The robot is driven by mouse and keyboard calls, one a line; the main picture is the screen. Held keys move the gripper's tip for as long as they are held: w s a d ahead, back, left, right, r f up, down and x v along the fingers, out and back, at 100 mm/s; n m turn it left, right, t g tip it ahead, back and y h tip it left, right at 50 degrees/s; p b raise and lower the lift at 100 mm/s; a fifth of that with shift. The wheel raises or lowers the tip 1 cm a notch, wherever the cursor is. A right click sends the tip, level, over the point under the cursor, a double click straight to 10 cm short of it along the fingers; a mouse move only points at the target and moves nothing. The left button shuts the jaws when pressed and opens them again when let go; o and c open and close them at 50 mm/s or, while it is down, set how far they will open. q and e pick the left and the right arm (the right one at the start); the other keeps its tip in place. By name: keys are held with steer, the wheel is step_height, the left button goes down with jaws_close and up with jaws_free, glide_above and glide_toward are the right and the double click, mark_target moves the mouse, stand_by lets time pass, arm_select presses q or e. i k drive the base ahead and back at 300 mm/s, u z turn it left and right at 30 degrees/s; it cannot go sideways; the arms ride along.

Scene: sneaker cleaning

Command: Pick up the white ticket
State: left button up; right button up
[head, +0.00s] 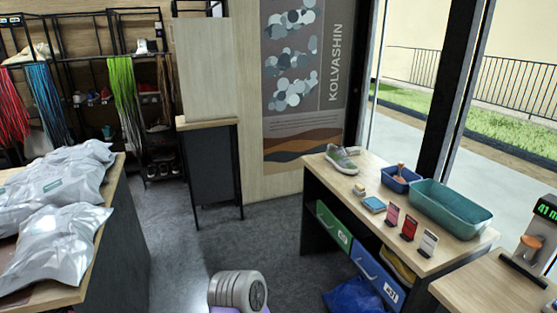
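The white ticket (428,243) stands upright on the wooden table at the right, near its front edge. Neither of my grippers is in view, and nothing is touching the white ticket.
Another counter (490,292) stands at the lower right. Grey floor (235,240) is open in the middle.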

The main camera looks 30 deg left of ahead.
mark_target(428, 244)
steer(key=u, duration=0.35)
steer(key=k, duration=0.45)
steer(key=u, duration=0.7)
steer(key=i, duration=0.95)
steer(key=z, duration=1.2)
steer(key=i, duration=0.25)
steer(key=z, duration=0.15)
